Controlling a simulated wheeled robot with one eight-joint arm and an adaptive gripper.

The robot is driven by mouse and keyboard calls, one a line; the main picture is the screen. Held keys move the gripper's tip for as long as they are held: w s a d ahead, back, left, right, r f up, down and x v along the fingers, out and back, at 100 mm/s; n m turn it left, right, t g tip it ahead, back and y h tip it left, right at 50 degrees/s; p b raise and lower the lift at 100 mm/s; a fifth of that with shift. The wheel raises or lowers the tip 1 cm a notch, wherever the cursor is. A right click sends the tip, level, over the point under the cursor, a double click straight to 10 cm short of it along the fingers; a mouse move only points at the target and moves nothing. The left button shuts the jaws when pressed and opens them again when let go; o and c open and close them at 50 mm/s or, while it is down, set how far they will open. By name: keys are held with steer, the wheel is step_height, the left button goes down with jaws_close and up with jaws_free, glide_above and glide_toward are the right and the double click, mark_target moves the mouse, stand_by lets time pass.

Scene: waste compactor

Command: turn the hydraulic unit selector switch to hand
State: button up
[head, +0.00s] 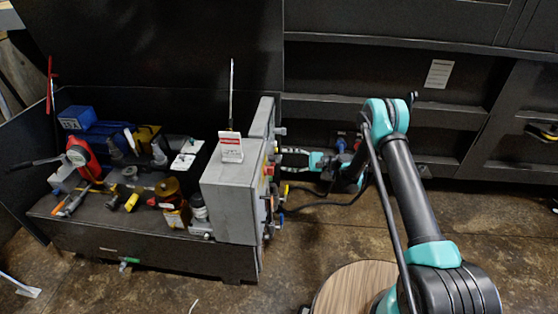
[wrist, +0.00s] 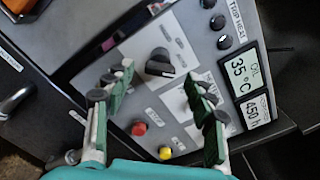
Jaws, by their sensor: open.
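The selector switch (wrist: 160,63) is a black rotary knob on a light label plate of the grey control panel. In the wrist view it sits just beyond and between the fingertips, apart from them. My gripper (wrist: 158,92) is open and empty, its green-padded fingers to either side of the knob. In the head view my gripper (head: 296,158) reaches left towards the side of the grey control box (head: 229,205). The knob itself cannot be made out in the head view. The label words around the knob are too small to read.
On the panel, a red button (wrist: 139,128) and a yellow button (wrist: 165,153) lie below the knob. A display (wrist: 241,75) reading 35 °C and black buttons (wrist: 217,22) are at the right. The hydraulic unit's tank (head: 150,240) carries hoses, valves and a blue motor (head: 78,117).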

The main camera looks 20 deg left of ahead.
mark_target(279, 157)
steer(key=shift+x, duration=1.95)
steer(key=shift+c, duration=0.3)
